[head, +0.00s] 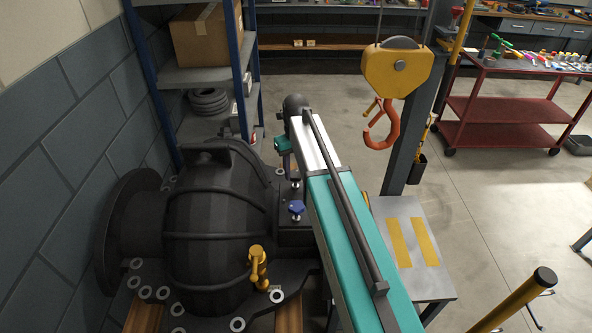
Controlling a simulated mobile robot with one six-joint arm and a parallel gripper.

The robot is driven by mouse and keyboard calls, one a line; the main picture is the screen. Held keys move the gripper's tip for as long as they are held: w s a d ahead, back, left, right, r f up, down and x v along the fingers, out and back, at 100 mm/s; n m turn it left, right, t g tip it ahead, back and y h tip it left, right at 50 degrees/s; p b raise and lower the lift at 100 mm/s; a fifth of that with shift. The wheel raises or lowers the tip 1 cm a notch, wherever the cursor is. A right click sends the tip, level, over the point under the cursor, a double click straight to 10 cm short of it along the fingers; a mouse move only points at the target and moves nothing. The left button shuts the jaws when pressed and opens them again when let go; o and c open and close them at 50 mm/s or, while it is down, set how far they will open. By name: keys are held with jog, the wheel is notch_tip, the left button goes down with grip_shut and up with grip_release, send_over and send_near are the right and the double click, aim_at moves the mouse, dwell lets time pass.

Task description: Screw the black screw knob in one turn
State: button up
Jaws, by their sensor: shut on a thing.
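My teal and white arm reaches away over the right side of a large dark casing (215,225). Its wrist bends down at the far end. My gripper (294,168) is small and partly hidden beside the arm, low over the casing's right edge. It is shut on what looks like the black screw knob (294,177), of which only a small dark part shows. A blue knob (296,207) on a short stem stands nearer, apart from the gripper. A yellow fitting (258,265) stands on the casing's front flange.
A yellow hoist block (398,68) with an orange hook (382,124) hangs right of my arm. A grey table (408,277) with yellow strips stands below it. A blue-framed shelf (200,75) is behind the casing. A red cart (515,103) stands back right. Floor is clear between.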

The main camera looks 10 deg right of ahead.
aim_at(296, 173)
jog(key=shift+m, duration=0.6)
jog(key=o, duration=1.1)
jog(key=shift+c, duration=0.2)
jog(key=shift+r, duration=0.15)
notch_tip(296, 173, up, 14)
jog(key=b, duration=0.3)
jog(key=shift+f, duration=0.2)
